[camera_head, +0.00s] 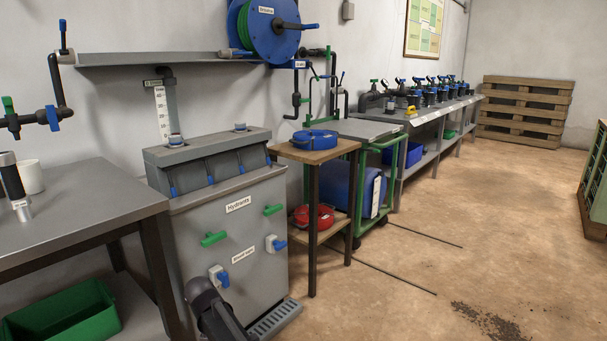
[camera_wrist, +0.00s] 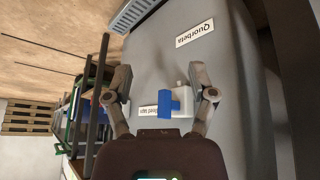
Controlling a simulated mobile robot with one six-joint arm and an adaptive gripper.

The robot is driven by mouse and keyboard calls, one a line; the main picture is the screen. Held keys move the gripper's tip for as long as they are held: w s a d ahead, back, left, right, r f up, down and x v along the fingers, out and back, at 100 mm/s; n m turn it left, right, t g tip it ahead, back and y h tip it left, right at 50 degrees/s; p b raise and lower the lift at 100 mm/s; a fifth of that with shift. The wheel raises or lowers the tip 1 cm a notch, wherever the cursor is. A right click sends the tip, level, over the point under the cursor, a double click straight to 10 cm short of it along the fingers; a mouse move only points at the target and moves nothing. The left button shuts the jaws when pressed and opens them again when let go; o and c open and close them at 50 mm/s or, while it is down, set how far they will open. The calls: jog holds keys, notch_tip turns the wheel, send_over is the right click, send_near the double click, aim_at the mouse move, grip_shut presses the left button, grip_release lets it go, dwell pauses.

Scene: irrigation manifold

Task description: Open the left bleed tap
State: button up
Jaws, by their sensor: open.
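The left bleed tap (camera_head: 219,276) is a blue lever on a white body, low on the front of a grey cabinet (camera_head: 245,225). In the wrist view, which is upside down, the blue lever (camera_wrist: 168,103) shows between the fingers of my gripper (camera_wrist: 160,80). The fingers are spread wide, one on each side of the tap, with visible gaps. The gripper is empty. The right bleed tap (camera_head: 276,243) is a similar blue lever, beyond the "Bleed taps" label (camera_head: 243,254). In the head view, a dark part of my arm (camera_head: 208,305) is just below the left tap; the fingers are not clear there.
Two green handles (camera_head: 214,239) sit above the bleed taps, near the "Hydrants" label (camera_head: 238,203). A grey grate (camera_head: 275,319) projects at the cabinet's foot. A metal table (camera_head: 80,215) stands left, a small wooden stand (camera_head: 318,150) right. The floor at right is mostly clear.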

jog(key=s+d+r+g+p, duration=0.1)
jog(key=s+d+r+p, duration=0.15)
jog(key=d, duration=0.95)
jog(key=s+d+r+g+p, duration=0.2)
jog(key=d+p, duration=0.2)
jog(key=d, duration=0.8)
jog(key=s+d+r+m+g+p, duration=0.1)
jog(key=s+d+r+p, duration=0.2)
jog(key=s+d, duration=0.45)
jog(key=s+d+r+g+p, duration=0.2)
jog(key=s+d+r+p, duration=0.15)
jog(key=d, duration=0.65)
notch_tip(320, 180, up, 37)
jog(key=p, duration=3.7)
jog(key=shift+s, duration=0.2)
